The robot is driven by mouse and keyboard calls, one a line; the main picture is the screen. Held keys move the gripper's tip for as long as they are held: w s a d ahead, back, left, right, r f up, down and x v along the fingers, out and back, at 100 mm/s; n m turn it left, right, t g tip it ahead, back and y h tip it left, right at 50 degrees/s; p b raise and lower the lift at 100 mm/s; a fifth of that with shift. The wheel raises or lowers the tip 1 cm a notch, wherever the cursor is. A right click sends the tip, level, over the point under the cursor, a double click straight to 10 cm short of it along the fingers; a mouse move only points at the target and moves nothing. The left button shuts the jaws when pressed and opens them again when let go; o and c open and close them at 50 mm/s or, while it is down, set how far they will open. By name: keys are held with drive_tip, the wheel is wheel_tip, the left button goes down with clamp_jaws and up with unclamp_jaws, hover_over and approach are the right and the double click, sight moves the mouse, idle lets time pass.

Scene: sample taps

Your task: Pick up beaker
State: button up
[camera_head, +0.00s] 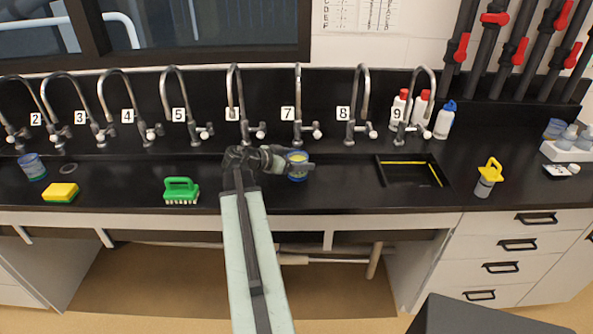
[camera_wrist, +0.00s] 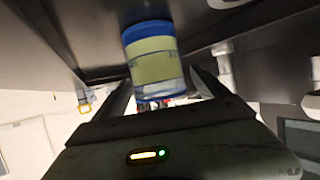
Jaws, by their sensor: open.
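A small clear beaker (camera_head: 297,170) with a blue rim and a yellowish band stands on the black counter below tap 7. My gripper (camera_head: 292,163) reaches it from the left, with its jaws open around or right beside the beaker. In the wrist view the beaker (camera_wrist: 152,62) appears tilted between the two open fingers of my gripper (camera_wrist: 165,92). I cannot tell whether either finger touches it. Part of the beaker is hidden by the gripper in the head view.
Another blue beaker (camera_head: 32,167) stands far left. A yellow sponge (camera_head: 60,193) and a green brush (camera_head: 181,190) lie left of my arm. Numbered taps line the back. A sink (camera_head: 412,172) and a yellow-topped container (camera_head: 488,178) are to the right.

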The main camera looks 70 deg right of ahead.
drive_tip(key=x, duration=0.3)
drive_tip(key=shift+s+b, duration=0.1)
drive_tip(key=shift+b, duration=0.25)
clamp_jaws()
drive_tip(key=shift+r, duration=0.15)
wheel_tip(320, 180, up, 10)
drive_tip(key=p, duration=1)
